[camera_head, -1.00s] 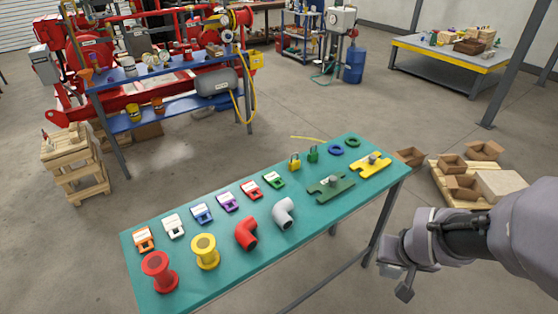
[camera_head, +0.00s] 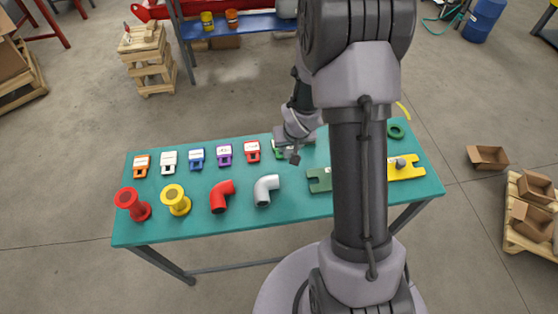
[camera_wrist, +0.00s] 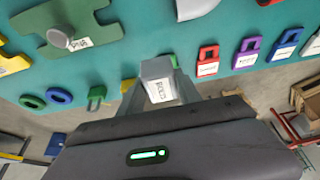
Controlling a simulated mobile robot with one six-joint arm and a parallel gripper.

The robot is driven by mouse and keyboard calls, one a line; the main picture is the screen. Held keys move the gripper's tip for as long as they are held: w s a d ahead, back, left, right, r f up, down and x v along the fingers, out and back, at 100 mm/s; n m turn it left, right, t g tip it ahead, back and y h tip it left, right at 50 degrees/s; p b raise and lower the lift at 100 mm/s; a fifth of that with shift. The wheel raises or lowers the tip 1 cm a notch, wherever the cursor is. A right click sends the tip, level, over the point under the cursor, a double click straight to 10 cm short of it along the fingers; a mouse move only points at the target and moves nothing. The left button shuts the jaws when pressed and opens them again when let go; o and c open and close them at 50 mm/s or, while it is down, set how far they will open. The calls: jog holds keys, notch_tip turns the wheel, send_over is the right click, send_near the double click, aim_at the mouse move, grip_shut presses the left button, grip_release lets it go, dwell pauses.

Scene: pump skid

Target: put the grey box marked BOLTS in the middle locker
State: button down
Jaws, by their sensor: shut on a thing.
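My gripper (camera_wrist: 157,95) is shut on a small grey box (camera_wrist: 156,72) with a white label in the wrist view. The label's small print looks like BOLTS but is turned and hard to read. In the head view my gripper (camera_head: 291,150) is over the back part of the teal table (camera_head: 240,212), around the green tag (camera_head: 279,152). My arm and hand hide the box there. I cannot tell from these views how high the box is above the table. The middle locker is not in view.
Coloured tags line the table's back left, with a red spool (camera_head: 132,204), a yellow spool (camera_head: 175,200), a red elbow (camera_head: 221,196) and a grey elbow (camera_head: 266,189) in front. Green and yellow plates lie right.

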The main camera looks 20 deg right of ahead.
aim_at(287, 168)
jog(key=f+b, duration=0.2)
jog(key=f, duration=0.1)
jog(key=f+b, duration=0.5)
jog(key=f, duration=0.1)
jog(key=shift+s+a+f, duration=0.35)
jog(key=shift+a, duration=0.05)
jog(key=shift+r, duration=0.25)
jog(key=shift+f, duration=0.2)
jog(key=c, duration=0.8)
grip_release()
jog(key=shift+c, duration=0.2)
